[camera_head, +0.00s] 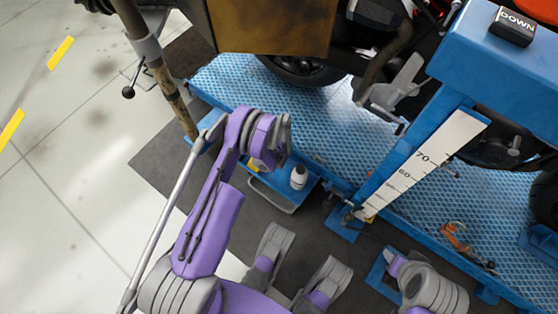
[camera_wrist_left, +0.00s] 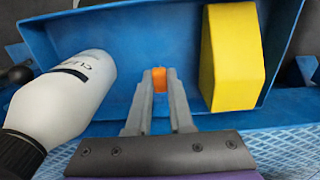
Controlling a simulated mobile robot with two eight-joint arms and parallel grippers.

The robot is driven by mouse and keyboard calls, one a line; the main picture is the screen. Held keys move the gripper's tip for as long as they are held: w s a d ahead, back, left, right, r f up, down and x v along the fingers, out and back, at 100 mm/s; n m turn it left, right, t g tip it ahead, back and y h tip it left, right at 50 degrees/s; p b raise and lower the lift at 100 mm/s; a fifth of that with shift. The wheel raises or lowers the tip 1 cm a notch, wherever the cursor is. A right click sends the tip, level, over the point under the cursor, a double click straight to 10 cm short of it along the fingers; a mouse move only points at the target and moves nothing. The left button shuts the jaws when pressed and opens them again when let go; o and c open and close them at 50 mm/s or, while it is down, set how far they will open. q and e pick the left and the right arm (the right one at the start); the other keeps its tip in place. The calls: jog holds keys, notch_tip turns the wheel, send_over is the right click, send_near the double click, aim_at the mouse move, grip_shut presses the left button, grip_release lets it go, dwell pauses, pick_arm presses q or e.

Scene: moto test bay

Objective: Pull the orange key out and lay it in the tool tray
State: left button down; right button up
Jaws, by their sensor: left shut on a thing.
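The orange key (camera_wrist_left: 159,79) shows as a small orange piece between the fingertips of my left gripper (camera_wrist_left: 160,82) in the left wrist view. The gripper is shut on it. Behind and below it is the blue tool tray (camera_wrist_left: 125,35), with the key in front of its floor. I cannot tell whether the key touches the tray. In the head view my left wrist hangs over the tray (camera_head: 311,183) and hides the fingers and key. My right arm shows at the lower right of the head view, but its gripper is not visible.
A white bottle (camera_wrist_left: 70,95) lies left of the fingers and a yellow block (camera_wrist_left: 232,58) is close on their right. The bottle also shows in the head view (camera_head: 299,178). A blue lift post with a scale (camera_head: 425,165) stands right of the tray.

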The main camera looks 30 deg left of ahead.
pick_arm(q)
jog(key=shift+f, duration=0.35)
jog(key=c, duration=0.7)
grip_release()
notch_tip(320, 180, up, 11)
jog(key=p, duration=0.2)
jog(key=shift+p, duration=0.3)
jog(key=shift+f, duration=0.1)
